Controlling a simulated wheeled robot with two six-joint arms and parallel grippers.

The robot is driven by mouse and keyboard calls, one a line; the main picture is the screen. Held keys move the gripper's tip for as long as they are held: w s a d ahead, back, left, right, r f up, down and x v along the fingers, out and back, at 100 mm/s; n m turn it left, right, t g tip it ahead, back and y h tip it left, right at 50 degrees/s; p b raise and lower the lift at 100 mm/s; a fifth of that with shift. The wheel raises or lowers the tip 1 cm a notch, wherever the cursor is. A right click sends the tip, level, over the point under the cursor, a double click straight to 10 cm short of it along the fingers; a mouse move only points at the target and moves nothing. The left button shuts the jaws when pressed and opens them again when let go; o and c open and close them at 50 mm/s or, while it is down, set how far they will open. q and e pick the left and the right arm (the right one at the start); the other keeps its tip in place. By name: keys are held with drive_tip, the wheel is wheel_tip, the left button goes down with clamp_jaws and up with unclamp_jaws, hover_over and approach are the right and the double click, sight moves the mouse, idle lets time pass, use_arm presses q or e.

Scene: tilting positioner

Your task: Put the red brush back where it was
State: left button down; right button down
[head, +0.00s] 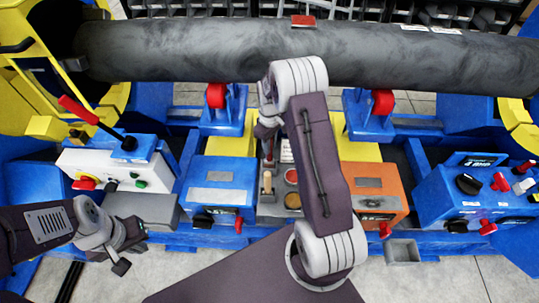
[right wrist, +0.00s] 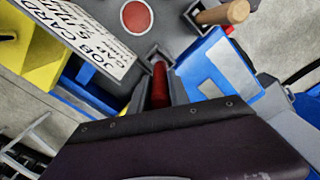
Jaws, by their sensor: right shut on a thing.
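The red brush shows as a red handle (right wrist: 160,84) in the right wrist view, upright between my finger pads. My right gripper (right wrist: 162,88) is shut on it. The handle's lower part and any bristles are hidden. In the head view my right gripper (head: 269,140) hangs over the back part of a grey caddy (head: 277,213), which also shows in the right wrist view (right wrist: 165,22). I cannot tell whether the brush touches the caddy. My left gripper (head: 124,252) is at the lower left, away from the caddy; its jaw opening is unclear.
A wooden handle (head: 267,184) and red (head: 291,176) and amber discs (head: 292,201) are in the caddy. Blue (head: 218,185) and orange boxes (head: 371,188) flank it. A large grey pipe (head: 190,50) spans the back, with a small red block (head: 303,20) on top.

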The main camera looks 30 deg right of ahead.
wheel_tip(320, 180, down, 4)
drive_tip(key=shift+s+r, duration=0.15)
drive_tip(key=shift+r, duration=0.05)
drive_tip(key=shift+f, duration=0.2)
drive_tip(key=c, duration=1.2)
unclamp_jaws()
drive_tip(key=shift+c, duration=0.2)
wheel_tip(320, 180, up, 12)
drive_tip(key=shift+r, duration=0.25)
drive_tip(key=s+a+r+m, duration=0.1)
drive_tip(key=s+a+m, duration=0.1)
drive_tip(key=s+a, duration=0.3)
drive_tip(key=s+a+m+t+p, duration=0.1)
drive_tip(key=s+a+m, duration=0.2)
drive_tip(key=s, duration=1)
drive_tip(key=shift+s+a+r+p, duration=0.15)
drive_tip(key=shift+a+r+p, duration=0.2)
drive_tip(key=shift+a, duration=1.25)
